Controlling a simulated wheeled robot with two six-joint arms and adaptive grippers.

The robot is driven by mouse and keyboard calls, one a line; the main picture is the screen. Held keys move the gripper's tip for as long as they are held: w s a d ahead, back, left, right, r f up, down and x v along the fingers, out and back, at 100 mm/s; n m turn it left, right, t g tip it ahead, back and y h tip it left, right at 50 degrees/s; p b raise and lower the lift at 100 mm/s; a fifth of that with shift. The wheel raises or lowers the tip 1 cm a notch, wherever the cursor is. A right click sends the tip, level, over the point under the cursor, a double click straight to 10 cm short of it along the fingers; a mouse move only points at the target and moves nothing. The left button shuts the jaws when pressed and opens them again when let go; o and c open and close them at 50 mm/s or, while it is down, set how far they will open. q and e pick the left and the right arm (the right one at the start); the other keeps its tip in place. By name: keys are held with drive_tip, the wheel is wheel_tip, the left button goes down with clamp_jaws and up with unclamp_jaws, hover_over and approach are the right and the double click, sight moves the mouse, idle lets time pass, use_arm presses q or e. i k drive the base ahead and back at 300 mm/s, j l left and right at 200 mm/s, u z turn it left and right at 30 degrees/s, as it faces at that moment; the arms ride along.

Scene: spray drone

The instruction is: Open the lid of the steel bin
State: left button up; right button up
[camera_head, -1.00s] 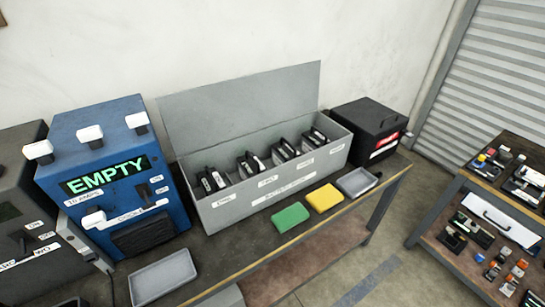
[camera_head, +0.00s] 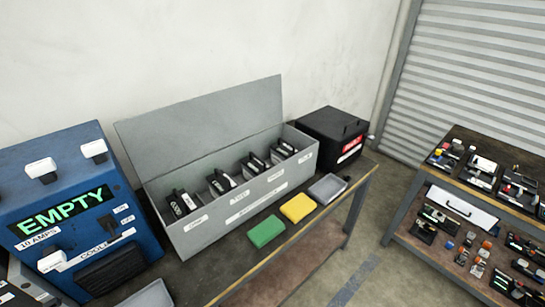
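A black bin (camera_head: 335,137) with a dark lid, a small handle on top and a red-and-white label stands at the back right end of the workbench. Its lid looks shut. A long grey metal box (camera_head: 235,203) stands left of it, with its hinged grey lid (camera_head: 205,122) raised upright at the back. Several black battery-like packs (camera_head: 220,182) stand in its compartments. I cannot tell from the labels which of the two is the steel bin. Neither of my grippers is in view.
A blue charger (camera_head: 70,215) reading EMPTY stands at left. Green (camera_head: 266,231) and yellow (camera_head: 298,208) pads and a grey tray (camera_head: 328,188) lie along the workbench (camera_head: 215,277) front. A cluttered shelf cart (camera_head: 478,215) stands at right, with floor between.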

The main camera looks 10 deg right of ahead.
sight(336, 124)
drive_tip(key=i+l+u, duration=0.2)
drive_tip(key=l, duration=0.75)
drive_tip(key=l+u, duration=0.25)
drive_tip(key=l, duration=0.7)
drive_tip(key=l+u, duration=0.2)
drive_tip(key=l, duration=0.75)
drive_tip(key=k+l+u, duration=0.2)
drive_tip(key=l, duration=0.75)
